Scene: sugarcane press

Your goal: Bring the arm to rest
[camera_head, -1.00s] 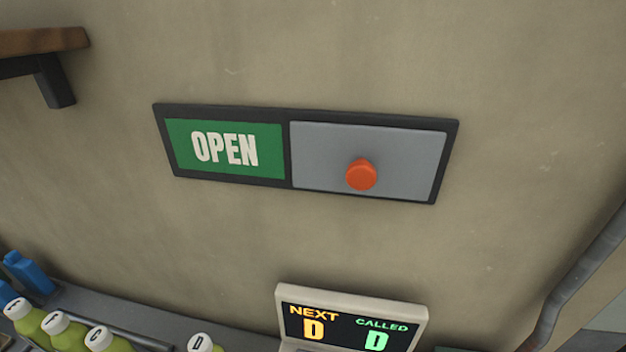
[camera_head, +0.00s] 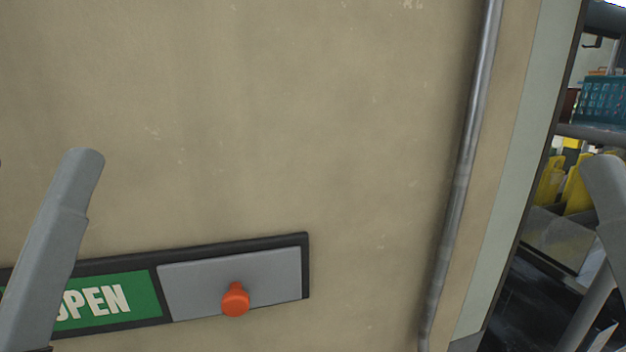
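My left arm (camera_head: 55,240) shows as a grey link at the left edge, in front of part of the sign. My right arm (camera_head: 606,195) shows as a grey link at the right edge. Neither gripper's fingers are in the picture. The wall sign (camera_head: 308,265) has a green panel (camera_head: 140,296) that reads OPEN, its first letter partly hidden by my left arm. Beside it is a grey slider panel (camera_head: 190,287) with an orange-red knob (camera_head: 235,298). No gripper touches the knob.
A grey pipe (camera_head: 466,150) runs down the beige wall (camera_head: 260,120) right of the sign. Past the wall's edge is an opening with a teal basket (camera_head: 603,100) on a shelf and yellow items (camera_head: 578,190) below. The wall above the sign is bare.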

